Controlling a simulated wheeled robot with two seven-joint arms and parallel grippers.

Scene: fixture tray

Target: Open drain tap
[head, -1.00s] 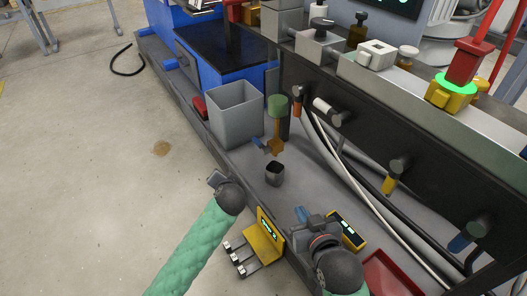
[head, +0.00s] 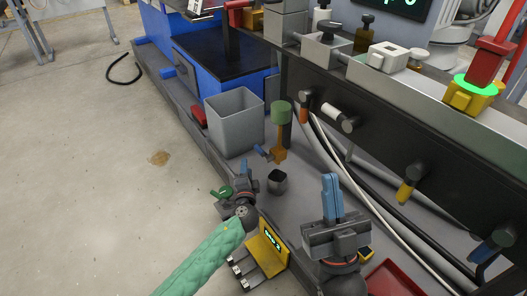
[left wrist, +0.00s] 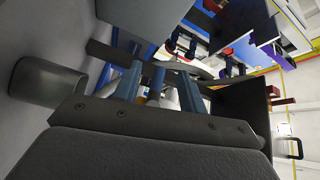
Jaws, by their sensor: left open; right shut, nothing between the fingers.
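The drain tap (head: 280,148) stands on the grey tray floor, with a brass body, a green cylinder on top and a blue lever (head: 263,153) sticking out to the left. A small dark grey cup (head: 277,182) stands just in front of it and also shows in the left wrist view (left wrist: 45,82). My left gripper (head: 242,170) is open, left of the cup and short of the lever. In the left wrist view, a blue piece, probably the lever, shows between its fingers (left wrist: 158,88); contact cannot be told. My right gripper (head: 332,195) is shut and empty, pointing up at the front right.
A grey square bin (head: 235,122) stands behind the left gripper. A yellow device with a display (head: 268,252) lies in front. A red tray (head: 393,280) is at lower right. A black panel with several knobs (head: 410,150) and hanging hoses borders the right. Floor at left is clear.

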